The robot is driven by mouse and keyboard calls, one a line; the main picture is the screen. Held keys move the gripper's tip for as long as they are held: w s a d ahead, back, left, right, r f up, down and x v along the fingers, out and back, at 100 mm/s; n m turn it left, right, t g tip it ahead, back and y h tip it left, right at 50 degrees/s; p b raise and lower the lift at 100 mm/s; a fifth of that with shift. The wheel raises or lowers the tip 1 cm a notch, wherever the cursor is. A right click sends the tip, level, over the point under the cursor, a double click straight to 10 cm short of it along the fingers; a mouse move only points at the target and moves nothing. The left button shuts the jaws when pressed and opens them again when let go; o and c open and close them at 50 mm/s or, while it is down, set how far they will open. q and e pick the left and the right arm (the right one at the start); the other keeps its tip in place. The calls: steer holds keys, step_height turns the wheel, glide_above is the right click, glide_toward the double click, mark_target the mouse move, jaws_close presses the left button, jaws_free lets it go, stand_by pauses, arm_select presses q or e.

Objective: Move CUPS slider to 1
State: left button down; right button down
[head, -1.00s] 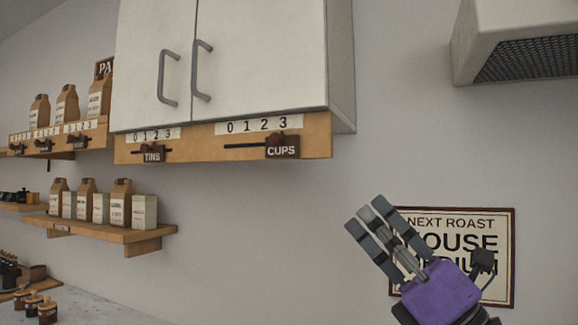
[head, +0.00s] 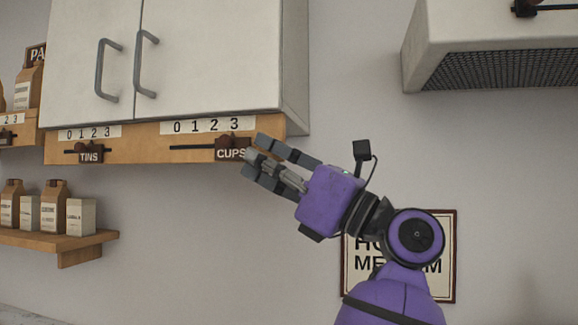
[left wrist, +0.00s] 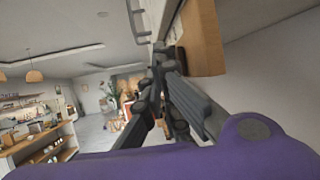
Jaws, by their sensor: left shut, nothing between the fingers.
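The CUPS slider (head: 228,153) is a dark tag with a brown knob on a black slot in the wooden rail under the white cabinet. Its knob stands near the 3 of the scale (head: 208,125), at the slot's right end. My left gripper (head: 254,154) is shut and empty. Its fingertips overlap the right edge of the CUPS tag in the head view; I cannot tell whether they touch it. The left wrist view shows the dark fingers (left wrist: 165,75) beside the wooden rail end (left wrist: 203,38); the slider cannot be made out there. My right gripper is not in view.
The TINS slider (head: 89,153) sits further left on the same rail. The white cabinet (head: 190,55) hangs above. A shelf with bags (head: 57,240) is at lower left, a grey-white hood (head: 490,45) at upper right, and a framed sign (head: 449,275) behind my arm.

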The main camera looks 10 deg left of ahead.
mark_target(231, 144)
arm_select(q)
steer(key=shift+p+x, duration=0.35)
steer(key=shift+x, duration=1.3)
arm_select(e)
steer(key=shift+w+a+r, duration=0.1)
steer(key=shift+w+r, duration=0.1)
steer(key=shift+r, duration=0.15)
